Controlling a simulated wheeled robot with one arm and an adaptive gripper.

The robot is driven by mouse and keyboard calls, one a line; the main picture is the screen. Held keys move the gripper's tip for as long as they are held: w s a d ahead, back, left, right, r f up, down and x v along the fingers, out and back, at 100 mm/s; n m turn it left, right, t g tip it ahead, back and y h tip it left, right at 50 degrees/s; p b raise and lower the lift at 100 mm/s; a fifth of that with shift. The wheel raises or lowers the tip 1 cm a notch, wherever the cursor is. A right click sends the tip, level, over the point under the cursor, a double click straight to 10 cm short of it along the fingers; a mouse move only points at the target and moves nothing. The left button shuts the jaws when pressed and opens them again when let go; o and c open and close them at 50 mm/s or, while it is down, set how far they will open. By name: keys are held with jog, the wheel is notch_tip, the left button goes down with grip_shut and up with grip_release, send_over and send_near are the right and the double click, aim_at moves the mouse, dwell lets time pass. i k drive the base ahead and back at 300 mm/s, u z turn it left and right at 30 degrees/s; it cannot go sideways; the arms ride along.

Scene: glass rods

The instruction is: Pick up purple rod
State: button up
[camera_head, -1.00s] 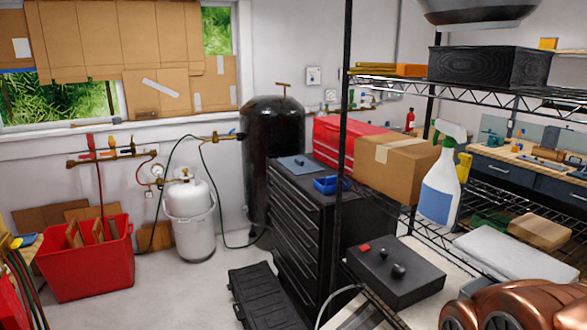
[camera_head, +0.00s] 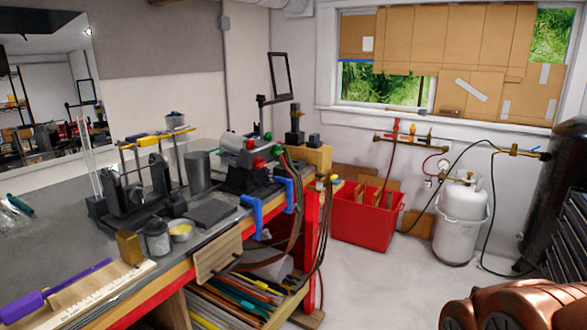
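A purple rod-like object (camera_head: 75,279) lies at the bench's near left, on or beside a pale wooden board with ruler marks (camera_head: 118,279). It has a thick purple end (camera_head: 22,308) at the left and a thin purple shaft running up to the right. I cannot tell if these are one piece. Several coloured rods lie on the shelf under the bench (camera_head: 235,295); I cannot make out a purple one there. Copper-coloured parts of my arm show at the lower right. My gripper is not in view.
The grey workbench (camera_head: 50,250) holds a torch (camera_head: 245,155), rod stands (camera_head: 145,190), a small jar (camera_head: 157,238) and a brass block (camera_head: 129,247). Blue clamps (camera_head: 251,216) stick out at its edge. A red bin (camera_head: 365,222) and gas tank (camera_head: 460,220) stand behind. Floor at centre right is clear.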

aim_at(12, 313)
jog(key=u, duration=1.95)
jog(key=i, duration=0.45)
jog(key=u, duration=0.6)
jog(key=k, duration=0.6)
jog(key=u, duration=0.8)
jog(key=i, duration=0.7)
jog(key=z, duration=0.55)
jog(key=i, duration=0.65)
jog(key=z, duration=0.65)
